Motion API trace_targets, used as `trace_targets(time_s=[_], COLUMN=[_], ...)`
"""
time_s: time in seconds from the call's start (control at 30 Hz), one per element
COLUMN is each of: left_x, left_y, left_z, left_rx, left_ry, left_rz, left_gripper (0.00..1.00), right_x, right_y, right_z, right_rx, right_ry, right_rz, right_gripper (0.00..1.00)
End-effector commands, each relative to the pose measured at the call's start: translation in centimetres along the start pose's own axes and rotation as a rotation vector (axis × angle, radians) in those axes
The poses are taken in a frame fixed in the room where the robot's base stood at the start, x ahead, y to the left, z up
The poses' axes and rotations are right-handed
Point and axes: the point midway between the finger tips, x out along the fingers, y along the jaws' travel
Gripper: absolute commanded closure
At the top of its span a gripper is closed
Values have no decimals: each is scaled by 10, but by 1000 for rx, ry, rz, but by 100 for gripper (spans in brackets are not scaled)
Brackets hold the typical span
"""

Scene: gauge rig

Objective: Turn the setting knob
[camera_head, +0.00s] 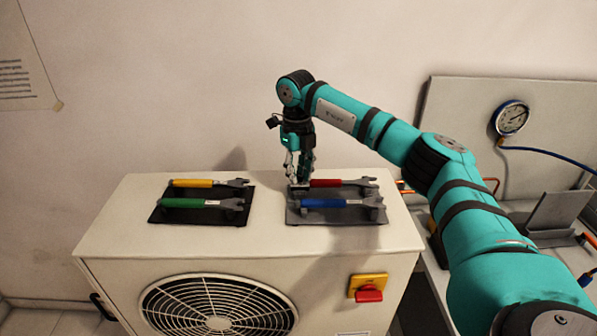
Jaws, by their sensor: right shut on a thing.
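My right gripper (302,182) points down over the top of the cream box unit. Its fingers are shut on the left end of the red-handled wrench (328,183), which lies on a grey rack (345,219). The fingers partly hide that end. A red knob (369,295) on a yellow plate (360,281) sits on the unit's front face, below and to the right of the gripper and apart from it. I cannot tell whether this is the setting knob. My left gripper is not in view.
A blue-handled wrench (325,203) lies in front of the red one. A black rack (160,214) on the left holds yellow-handled (193,183) and green-handled (184,203) wrenches. A round gauge (511,119) with a blue hose (545,152) is at the right, above a bench.

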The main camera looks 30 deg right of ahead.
Motion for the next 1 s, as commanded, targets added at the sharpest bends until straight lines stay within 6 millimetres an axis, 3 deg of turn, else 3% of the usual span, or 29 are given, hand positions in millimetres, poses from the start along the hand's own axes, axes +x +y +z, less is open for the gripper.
trace_targets(time_s=[0.43,1.0], left_x=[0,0], left_y=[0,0], left_z=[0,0], left_rx=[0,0], left_ry=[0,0], left_rz=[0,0], left_gripper=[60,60], right_x=[0,0], right_y=[0,0], right_z=[0,0], right_rx=[240,280], right_ry=[7,7], right_rz=[0,0], right_gripper=[100,100])
